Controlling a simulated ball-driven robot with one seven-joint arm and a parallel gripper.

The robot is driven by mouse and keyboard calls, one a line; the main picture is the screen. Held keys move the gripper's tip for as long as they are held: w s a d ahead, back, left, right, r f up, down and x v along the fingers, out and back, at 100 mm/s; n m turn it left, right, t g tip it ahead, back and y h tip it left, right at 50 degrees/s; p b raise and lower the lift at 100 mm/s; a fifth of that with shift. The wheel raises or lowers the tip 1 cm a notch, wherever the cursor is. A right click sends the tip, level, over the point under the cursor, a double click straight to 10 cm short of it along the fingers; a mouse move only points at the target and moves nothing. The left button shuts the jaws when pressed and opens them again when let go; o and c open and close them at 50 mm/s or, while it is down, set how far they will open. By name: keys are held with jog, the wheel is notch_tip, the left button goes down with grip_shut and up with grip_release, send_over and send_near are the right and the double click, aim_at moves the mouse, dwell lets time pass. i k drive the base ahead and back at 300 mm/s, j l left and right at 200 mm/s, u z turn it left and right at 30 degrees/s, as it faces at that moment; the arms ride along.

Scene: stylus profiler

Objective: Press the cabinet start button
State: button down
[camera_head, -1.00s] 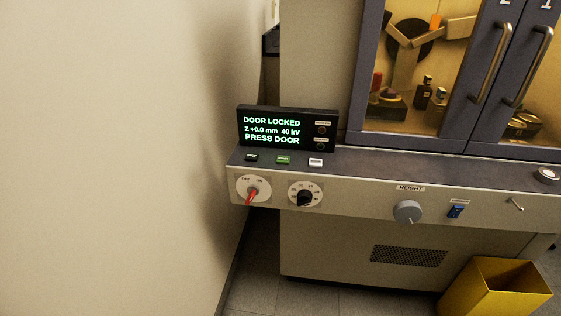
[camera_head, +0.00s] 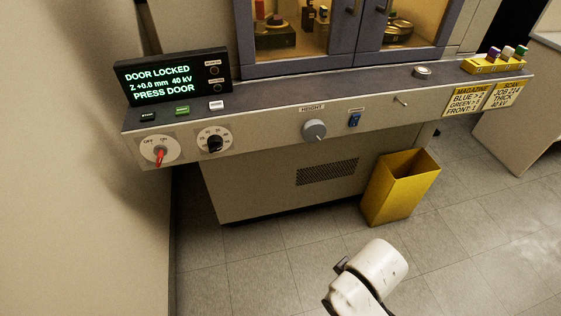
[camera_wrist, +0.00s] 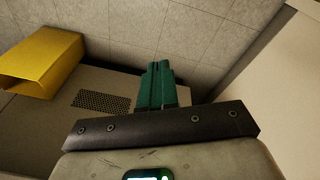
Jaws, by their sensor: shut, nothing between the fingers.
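The cabinet (camera_head: 265,180) stands ahead in the head view, its front panel sloping across the picture. On the ledge below the display (camera_head: 172,77) sit a black button (camera_head: 148,117), a green button (camera_head: 182,110) and a white button (camera_head: 216,105); their labels are too small to read. The display says DOOR LOCKED, Z +0.0 mm, 40 kV, PRESS DOOR. A round metal-rimmed button (camera_head: 422,71) sits farther right on the ledge. My gripper (camera_wrist: 160,68) has green fingers, shut and empty, apart from the cabinet in the wrist view. The head view does not show the fingers.
The panel front carries a red-pointer switch (camera_head: 159,155), a black dial (camera_head: 214,143), the HEIGHT knob (camera_head: 314,130) and a blue switch (camera_head: 354,119). A yellow bin (camera_head: 399,188) stands on the floor before the cabinet. A wall (camera_head: 70,200) is close on the left. Floor in front is clear.

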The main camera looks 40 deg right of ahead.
aim_at(182, 110)
jog(key=i+l, duration=0.1)
jog(key=l, duration=0.95)
jog(key=i+l+z, duration=0.1)
jog(key=l, duration=0.4)
jog(key=i+l, duration=0.15)
jog(key=l, duration=0.35)
